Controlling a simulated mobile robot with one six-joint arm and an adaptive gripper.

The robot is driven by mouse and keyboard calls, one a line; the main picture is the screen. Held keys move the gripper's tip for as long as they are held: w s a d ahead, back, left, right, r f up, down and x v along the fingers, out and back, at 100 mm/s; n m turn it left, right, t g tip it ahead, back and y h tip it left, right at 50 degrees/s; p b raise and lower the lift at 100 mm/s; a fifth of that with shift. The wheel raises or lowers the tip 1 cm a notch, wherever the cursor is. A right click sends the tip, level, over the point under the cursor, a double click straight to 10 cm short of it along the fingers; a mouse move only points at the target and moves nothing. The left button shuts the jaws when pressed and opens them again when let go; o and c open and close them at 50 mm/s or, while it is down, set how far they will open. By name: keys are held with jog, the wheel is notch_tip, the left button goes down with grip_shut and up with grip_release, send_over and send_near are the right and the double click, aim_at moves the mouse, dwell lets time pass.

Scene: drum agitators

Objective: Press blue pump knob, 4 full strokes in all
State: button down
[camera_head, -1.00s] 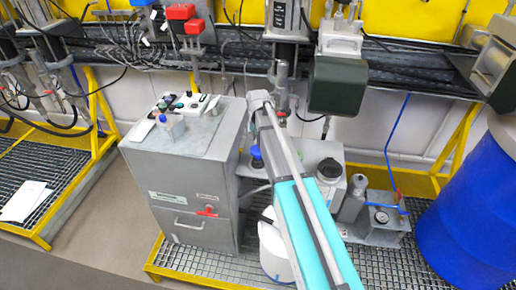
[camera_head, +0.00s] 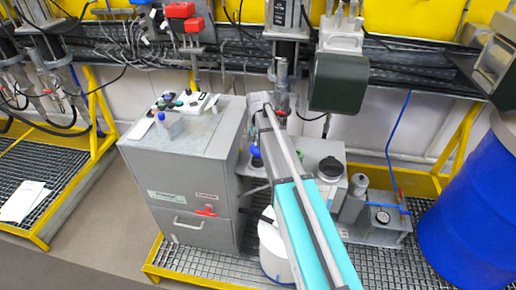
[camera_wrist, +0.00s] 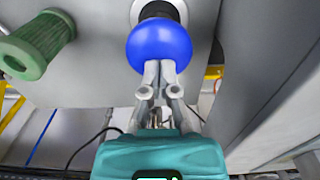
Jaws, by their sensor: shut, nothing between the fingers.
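The blue pump knob (camera_wrist: 160,46) is a round ball on a dark collar at the top middle of the wrist view. It also shows in the head view (camera_head: 256,157), just left of my arm, on the grey unit. My gripper (camera_wrist: 160,68) is shut and empty. Its fingertips are at the near edge of the knob and overlap it in the wrist view; I cannot tell whether they press on it. In the head view my arm hides the gripper.
A green ribbed cap (camera_wrist: 40,45) stands left of the knob. A grey cabinet (camera_head: 182,170) stands left of the unit, and a black cap (camera_head: 331,168) is on its right. A dark green box (camera_head: 338,83) hangs above. A blue drum (camera_head: 470,210) stands far right.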

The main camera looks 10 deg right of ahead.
jog(key=shift+f+b, duration=1.85)
jog(key=shift+f, duration=0.1)
jog(key=shift+r, duration=0.25)
jog(key=shift+r+p, duration=2.65)
jog(key=shift+p, duration=0.25)
jog(key=shift+f, duration=0.25)
jog(key=shift+f+b, duration=2.6)
jog(key=shift+b, duration=0.25)
jog(key=shift+r, duration=0.2)
jog(key=shift+r+p, duration=2.65)
jog(key=shift+p, duration=0.2)
